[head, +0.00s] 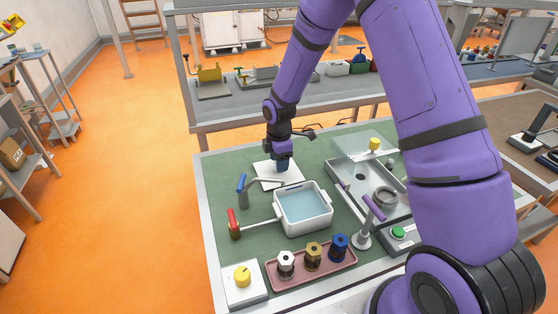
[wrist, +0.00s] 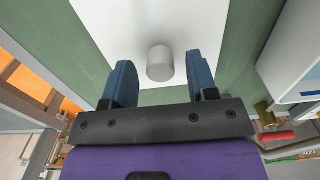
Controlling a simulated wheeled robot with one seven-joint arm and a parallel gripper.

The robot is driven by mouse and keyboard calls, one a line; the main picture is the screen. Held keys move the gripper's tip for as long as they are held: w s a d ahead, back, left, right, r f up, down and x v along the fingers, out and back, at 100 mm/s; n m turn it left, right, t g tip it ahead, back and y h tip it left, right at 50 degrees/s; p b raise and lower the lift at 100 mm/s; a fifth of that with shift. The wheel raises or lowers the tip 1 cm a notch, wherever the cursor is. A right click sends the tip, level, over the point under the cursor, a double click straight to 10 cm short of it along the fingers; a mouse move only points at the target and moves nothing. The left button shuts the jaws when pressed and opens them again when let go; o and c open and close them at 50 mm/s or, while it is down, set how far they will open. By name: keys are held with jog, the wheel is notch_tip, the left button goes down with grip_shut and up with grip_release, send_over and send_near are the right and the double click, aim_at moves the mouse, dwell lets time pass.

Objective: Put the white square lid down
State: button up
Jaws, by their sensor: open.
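The white square lid (head: 266,175) lies flat on the green table top behind the water basin in the head view. In the wrist view the white lid (wrist: 130,30) carries a short pale round knob (wrist: 160,63) near its middle. My gripper (head: 282,166) is over the lid in the head view, pointing down. In the wrist view my gripper (wrist: 162,85) has its two blue fingers apart, one on each side of the knob, with gaps between them and it. The gripper holds nothing. The knob is hidden behind the gripper in the head view.
A white basin of water (head: 303,209) with a tap stands in front of the lid. Blue (head: 241,187) and red (head: 233,222) handles stand to the left. A metal tray (head: 362,185) is right. A pink tray (head: 318,275) with several knobbed pieces is in front.

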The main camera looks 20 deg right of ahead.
jog(key=s+d+r+m+t, duration=0.1)
jog(key=s+r+m, duration=0.15)
jog(key=r, duration=0.85)
jog(key=s+d+r+m, duration=0.1)
jog(key=s+r, duration=0.2)
jog(key=r, duration=0.8)
jog(key=s+d+r+m+t, duration=0.1)
jog(key=s+r+m, duration=0.3)
jog(key=s, duration=0.5)
jog(key=s+d+r+m+t, duration=0.1)
jog(key=s+r+m, duration=0.4)
jog(key=s, duration=0.5)
jog(key=s+d+r+m+t, duration=0.2)
jog(key=s+d+r+m, duration=0.1)
jog(key=s, duration=0.6)
jog(key=shift+s+r+m, duration=0.3)
jog(key=shift+r+m, duration=0.6)
jog(key=shift+m, duration=0.35)
